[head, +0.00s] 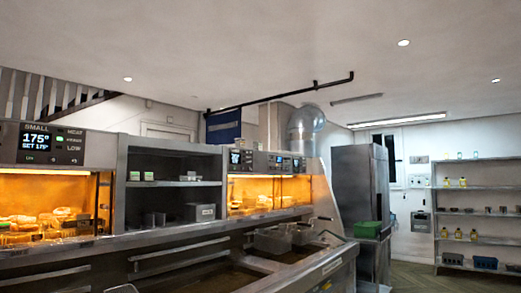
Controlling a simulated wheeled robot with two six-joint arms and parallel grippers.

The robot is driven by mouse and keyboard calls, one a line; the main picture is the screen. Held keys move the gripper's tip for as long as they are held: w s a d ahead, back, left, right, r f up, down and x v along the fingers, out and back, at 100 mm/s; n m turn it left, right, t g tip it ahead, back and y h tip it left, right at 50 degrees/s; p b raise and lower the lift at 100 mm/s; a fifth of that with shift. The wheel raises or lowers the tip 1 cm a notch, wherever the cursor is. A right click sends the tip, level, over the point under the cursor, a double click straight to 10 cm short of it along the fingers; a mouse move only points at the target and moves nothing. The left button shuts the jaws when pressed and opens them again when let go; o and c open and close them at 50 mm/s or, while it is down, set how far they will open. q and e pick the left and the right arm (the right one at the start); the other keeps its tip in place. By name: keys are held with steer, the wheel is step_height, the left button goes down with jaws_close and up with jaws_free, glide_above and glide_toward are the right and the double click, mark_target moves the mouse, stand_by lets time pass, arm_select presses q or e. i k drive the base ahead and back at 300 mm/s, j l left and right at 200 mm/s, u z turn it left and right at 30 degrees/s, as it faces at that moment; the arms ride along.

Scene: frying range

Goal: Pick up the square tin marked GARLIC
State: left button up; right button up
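No lettering that reads GARLIC can be made out in the head view, so I cannot tell which item is the garlic tin. Small pale-green-labelled containers (149,176) stand on the upper shelf of the dark open rack (172,184) between the two heated cabinets. A grey box with a pale label (201,212) sits on its lower shelf; the label is too small to read. Small dark metal containers (154,219) stand to its left. Neither of my grippers is in view.
Lit warming cabinets (55,172) hold food at left and centre. Fryer vats with hanging baskets (272,240) lie in front. A steel fridge (360,185), green crate (368,230) and wall shelving (483,187) with bottles and bins stand right. Greenish floor shows at right.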

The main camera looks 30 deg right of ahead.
mark_target(239, 142)
steer(key=i+l, duration=0.35)
steer(key=l, duration=0.25)
steer(key=i+l+z, duration=0.1)
steer(key=i+l, duration=0.25)
steer(key=l, duration=0.25)
steer(key=i+l, duration=0.35)
steer(key=l, duration=0.2)
steer(key=i+l+z, duration=0.1)
steer(key=i+l, duration=0.25)
steer(key=l, duration=0.25)
steer(key=i+l, duration=0.4)
steer(key=l, duration=0.15)
steer(key=i+l+z, duration=0.1)
steer(key=i+l, duration=0.3)
steer(key=l, duration=0.1)
